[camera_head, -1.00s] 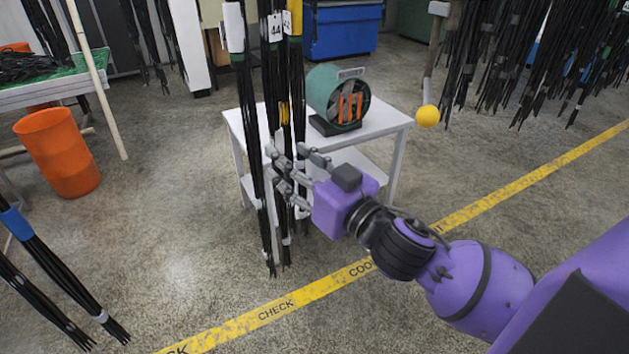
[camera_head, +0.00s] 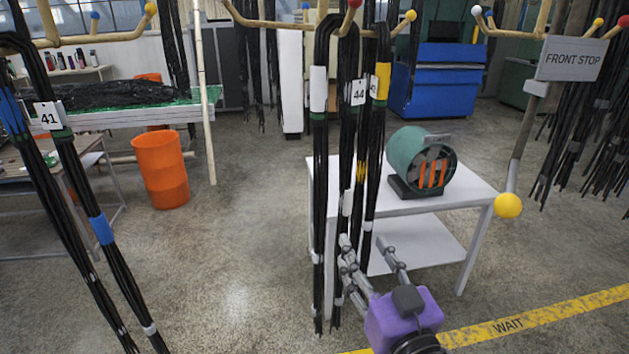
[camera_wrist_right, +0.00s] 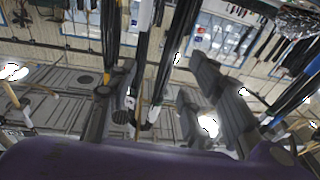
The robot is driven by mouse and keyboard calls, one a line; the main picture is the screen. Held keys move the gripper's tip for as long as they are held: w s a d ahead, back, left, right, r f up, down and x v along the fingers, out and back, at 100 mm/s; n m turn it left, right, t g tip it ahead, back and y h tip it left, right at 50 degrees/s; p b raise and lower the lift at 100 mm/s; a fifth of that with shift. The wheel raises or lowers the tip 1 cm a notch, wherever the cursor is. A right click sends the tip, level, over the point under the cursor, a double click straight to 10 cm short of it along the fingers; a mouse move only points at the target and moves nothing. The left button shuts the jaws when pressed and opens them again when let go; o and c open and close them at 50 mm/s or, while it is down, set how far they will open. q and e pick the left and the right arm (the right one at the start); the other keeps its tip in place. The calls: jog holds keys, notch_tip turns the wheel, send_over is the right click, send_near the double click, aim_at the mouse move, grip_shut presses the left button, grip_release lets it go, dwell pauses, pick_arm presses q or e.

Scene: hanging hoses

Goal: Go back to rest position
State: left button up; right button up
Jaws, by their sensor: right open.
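My right gripper (camera_head: 372,272) is at the lower middle of the head view, its grey fingers spread apart, with a purple wrist body below. Its fingers are beside the lower part of the hanging black hose bundles (camera_head: 345,150), which carry a tag reading 44. I cannot tell whether a finger touches a hose. In the right wrist view the open fingers (camera_wrist_right: 160,105) show from below, with dark hoses (camera_wrist_right: 145,45) rising behind them. My left gripper is not in view.
A white table (camera_head: 470,195) with a green round machine (camera_head: 422,160) stands just behind the hoses. More hoses tagged 41 (camera_head: 75,170) hang at left. An orange bin (camera_head: 161,170) stands on the floor. A yellow ball (camera_head: 508,205) ends a post at right. Open floor lies left of centre.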

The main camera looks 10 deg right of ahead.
notch_tip(320, 180, down, 23)
jog(key=s+d+n+g, duration=0.2)
jog(key=s+g, duration=0.1)
jog(key=g, duration=0.2)
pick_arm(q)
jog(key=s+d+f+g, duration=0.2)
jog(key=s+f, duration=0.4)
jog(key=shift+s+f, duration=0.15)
pick_arm(e)
jog(key=s+f+m+g+h, duration=0.1)
jog(key=s+f+m+g, duration=0.2)
jog(key=s+f, duration=1.4)
notch_tip(320, 180, down, 3)
jog(key=shift+s+d+r+g+h, duration=0.2)
jog(key=shift+g+h, duration=0.1)
jog(key=shift+g, duration=0.7)
